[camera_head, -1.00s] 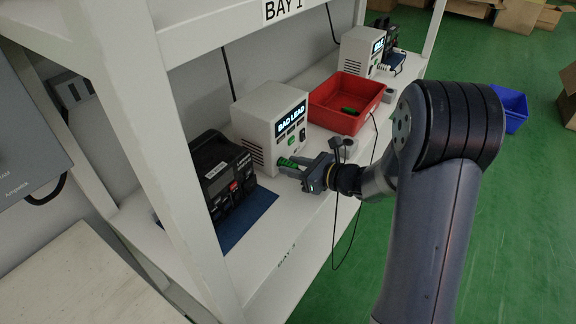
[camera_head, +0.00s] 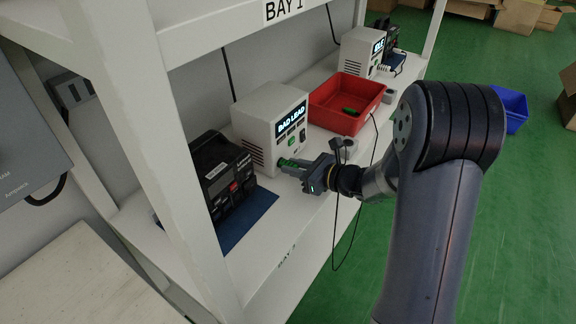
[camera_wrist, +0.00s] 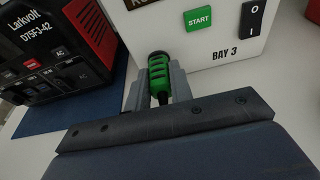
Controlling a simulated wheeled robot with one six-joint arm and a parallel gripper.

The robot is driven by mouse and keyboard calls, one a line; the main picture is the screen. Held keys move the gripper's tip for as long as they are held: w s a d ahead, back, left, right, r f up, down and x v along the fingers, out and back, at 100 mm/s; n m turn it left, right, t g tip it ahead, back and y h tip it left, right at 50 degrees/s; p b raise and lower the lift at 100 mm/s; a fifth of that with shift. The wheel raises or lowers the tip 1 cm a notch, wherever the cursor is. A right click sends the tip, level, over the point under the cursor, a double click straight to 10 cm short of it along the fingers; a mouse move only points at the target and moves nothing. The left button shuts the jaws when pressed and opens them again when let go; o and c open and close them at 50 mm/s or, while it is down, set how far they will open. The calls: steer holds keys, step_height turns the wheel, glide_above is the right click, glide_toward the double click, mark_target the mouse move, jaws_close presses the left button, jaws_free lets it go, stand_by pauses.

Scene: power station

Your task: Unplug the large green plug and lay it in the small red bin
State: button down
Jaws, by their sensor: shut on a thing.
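The large green plug (camera_wrist: 160,78) sits at the front of the white box labelled BAY 3 (camera_wrist: 224,52). In the head view the plug (camera_head: 287,162) meets the front face of that box (camera_head: 262,118), whose screen reads BAD LEAD. My gripper (camera_wrist: 160,88) is shut on the plug, with a grey finger on each side. In the head view my gripper (camera_head: 300,168) reaches in from the right. The plug's tip is hidden, so I cannot tell how deep it sits.
A black and red device (camera_head: 222,180) stands on a blue mat (camera_head: 258,208) left of the plug. A second white box (camera_head: 358,52) stands farther back. A shelf post (camera_head: 170,130) rises at left. A thin black cable hangs over the shelf's front edge.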

steer(key=shift+s+d, duration=0.1)
steer(key=shift+d, duration=0.1)
steer(key=shift+s+d, duration=0.5)
steer(key=shift+d, duration=0.25)
steer(key=shift+s+d, duration=0.5)
steer(key=shift+d, duration=0.25)
